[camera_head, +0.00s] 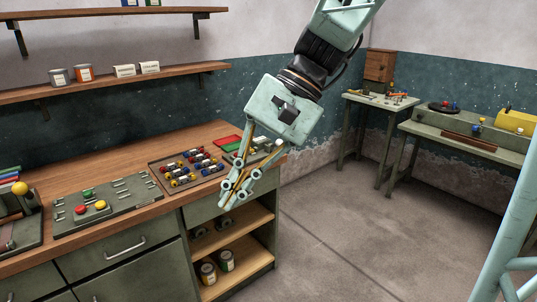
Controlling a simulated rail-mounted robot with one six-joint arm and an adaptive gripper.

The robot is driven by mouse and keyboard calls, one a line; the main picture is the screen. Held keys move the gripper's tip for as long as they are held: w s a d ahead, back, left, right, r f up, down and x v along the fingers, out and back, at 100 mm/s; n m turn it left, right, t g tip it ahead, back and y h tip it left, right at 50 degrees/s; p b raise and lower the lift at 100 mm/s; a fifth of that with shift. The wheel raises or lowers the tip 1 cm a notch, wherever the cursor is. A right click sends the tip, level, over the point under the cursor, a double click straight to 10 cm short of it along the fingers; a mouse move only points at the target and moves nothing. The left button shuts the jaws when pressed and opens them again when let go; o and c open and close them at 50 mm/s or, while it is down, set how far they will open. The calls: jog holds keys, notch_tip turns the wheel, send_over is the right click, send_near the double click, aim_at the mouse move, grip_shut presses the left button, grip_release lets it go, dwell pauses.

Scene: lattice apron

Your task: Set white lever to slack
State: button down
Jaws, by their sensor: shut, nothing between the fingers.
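My gripper (229,200) hangs in the middle of the view, pointing down and to the left, in front of the bench's right front edge. Its fingers are together with nothing between them, and it appears apart from the bench. A grey-green panel (125,206) lies on the wooden bench to its left. The panel carries several pale slots or bars and a green knob (88,193), a red knob (81,210) and a yellow knob (100,205). I cannot make out a white lever or any slack marking. My gripper and arm hide part of the bench's right end.
A tray of small coloured parts (158,168) lies on the bench (55,178) beside my gripper. A yellow ball-topped device (20,188) stands at the left edge. Shelves (140,79) hang above. Side benches (465,145) stand far right. The floor (350,235) between is clear.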

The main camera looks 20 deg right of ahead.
aim_at(275, 144)
jog(key=w+d+f+m+t+y+p, duration=0.1)
jog(key=w+m+y, duration=0.15)
jog(key=w, duration=0.65)
jog(key=w+d+m+t+y+p, duration=0.1)
jog(key=w+d+m+y+p, duration=0.15)
jog(key=w, duration=0.75)
jog(key=w+d+f+m+t+y+p, duration=0.1)
jog(key=w+d+f+m+t, duration=0.15)
jog(key=w+d, duration=0.4)
jog(key=w+d+f+m+t+y+p, duration=0.1)
jog(key=w+d+f+m+t+y, duration=0.2)
jog(key=w, duration=0.6)
jog(key=w+d+f+m+t+h+p, duration=0.1)
jog(key=w+d+f+m+t, duration=0.2)
jog(key=w+d+f, duration=0.35)
jog(key=w+d+f+m+t+h+p, duration=0.1)
jog(key=w+d+f+m+t, duration=0.25)
jog(key=d, duration=0.65)
jog(key=d+f+m+t+h+p, duration=0.1)
jog(key=d+f+m+t+h, duration=0.3)
jog(key=d+f, duration=0.9)
jog(key=d+m+h, duration=0.1)
jog(key=d, duration=0.2)
jog(key=shift+w+f+m+t+p, duration=0.2)
jog(key=shift+w+m+t+p, duration=0.1)
jog(key=shift+t, duration=0.1)
jog(key=shift+w+a, duration=0.1)
jog(key=shift+w, duration=0.05)
